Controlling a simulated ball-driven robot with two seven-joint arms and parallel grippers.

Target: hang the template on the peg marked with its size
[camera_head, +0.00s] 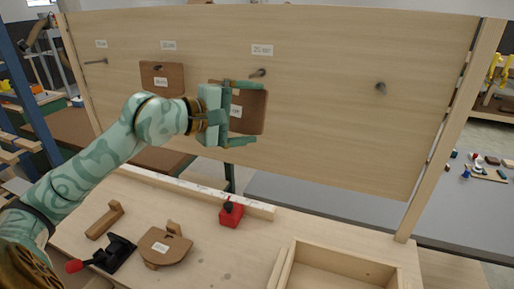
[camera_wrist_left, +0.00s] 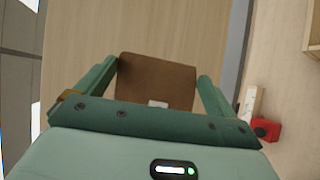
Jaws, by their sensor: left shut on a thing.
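A brown template (camera_head: 252,108) with a white label (camera_head: 235,111) is held by my left gripper (camera_head: 256,114) in front of the upright wooden board (camera_head: 330,60). The gripper is shut across it, one finger above and one below. The template is also between the fingers (camera_wrist_left: 158,95) in the left wrist view (camera_wrist_left: 155,75). Its top edge is just below the third peg (camera_head: 258,72); I cannot tell whether it is on that peg. A size label (camera_head: 262,50) is above this peg, its text too small to read surely. My right gripper is not in view.
Another brown template (camera_head: 162,78) hangs under the second label (camera_head: 168,45). The left peg (camera_head: 96,62) and right peg (camera_head: 381,88) are bare. The bench holds a rounded brown form (camera_head: 165,246), a red-handled clamp (camera_head: 108,255), a red block (camera_head: 231,213) and a wooden tray (camera_head: 345,262).

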